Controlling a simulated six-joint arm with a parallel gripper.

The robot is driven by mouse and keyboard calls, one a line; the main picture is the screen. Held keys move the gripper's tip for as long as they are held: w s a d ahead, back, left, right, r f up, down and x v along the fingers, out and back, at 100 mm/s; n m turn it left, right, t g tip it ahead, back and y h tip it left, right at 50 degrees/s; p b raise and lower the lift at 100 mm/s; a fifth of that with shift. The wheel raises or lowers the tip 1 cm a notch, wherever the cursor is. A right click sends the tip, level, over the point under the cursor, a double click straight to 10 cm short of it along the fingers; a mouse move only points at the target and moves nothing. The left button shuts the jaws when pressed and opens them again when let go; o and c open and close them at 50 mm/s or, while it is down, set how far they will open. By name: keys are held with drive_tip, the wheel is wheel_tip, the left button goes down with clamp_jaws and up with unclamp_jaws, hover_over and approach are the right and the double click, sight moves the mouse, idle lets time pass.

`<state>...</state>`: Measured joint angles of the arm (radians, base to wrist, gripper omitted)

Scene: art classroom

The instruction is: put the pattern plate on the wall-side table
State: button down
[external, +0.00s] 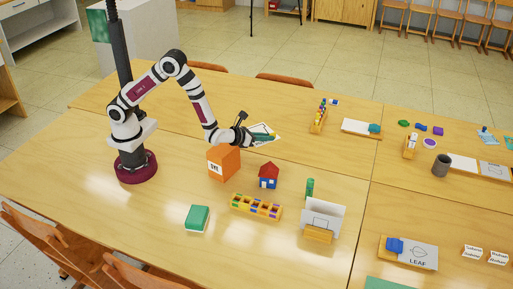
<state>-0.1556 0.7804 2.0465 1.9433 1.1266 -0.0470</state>
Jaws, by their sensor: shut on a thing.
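My gripper (249,138) is at the end of my arm, low over the far table half, behind the orange box. It is shut on a thin white plate with yellow and teal marks (265,130), which looks like the pattern plate. The plate reaches out to the right of the fingers, at or just above the table top. The fingers are small here and partly merge with the plate. I cannot tell from this view which table (330,160) is the wall-side one.
An orange box (224,163) stands close in front of the gripper. A small red-roofed house (268,176), a yellow tray of blocks (256,207), a green block (197,219) and an upright white card (323,218) stand nearer. The right tables hold several items, including a grey cup (441,164).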

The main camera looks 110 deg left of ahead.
drive_tip(key=s+a+n+g, duration=0.1)
drive_tip(key=s+a, duration=0.1)
drive_tip(key=a, duration=0.1)
drive_tip(key=s+a+n+g+y, duration=0.1)
drive_tip(key=s+a, duration=0.2)
drive_tip(key=s+a+n+g, duration=0.1)
drive_tip(key=s+a, duration=0.1)
drive_tip(key=a, duration=0.1)
drive_tip(key=shift+s+a+y, duration=0.2)
drive_tip(key=shift+a+y, duration=0.1)
drive_tip(key=shift+a, duration=0.05)
drive_tip(key=s+a+f, duration=0.1)
drive_tip(key=a+f, duration=0.1)
drive_tip(key=a, duration=0.1)
drive_tip(key=s+a+f, duration=0.1)
drive_tip(key=a+f, duration=0.1)
drive_tip(key=a, duration=0.1)
drive_tip(key=s+a+f, duration=0.1)
drive_tip(key=a+f, duration=0.1)
drive_tip(key=a, duration=0.2)
drive_tip(key=shift+s+f, duration=0.2)
drive_tip(key=shift+f, duration=0.1)
drive_tip(key=f, duration=0.4)
drive_tip(key=shift+s+a, duration=0.1)
drive_tip(key=shift+a, duration=0.2)
drive_tip(key=shift+f, duration=0.15)
drive_tip(key=c, duration=1)
unclamp_jaws()
drive_tip(key=shift+f, duration=0.1)
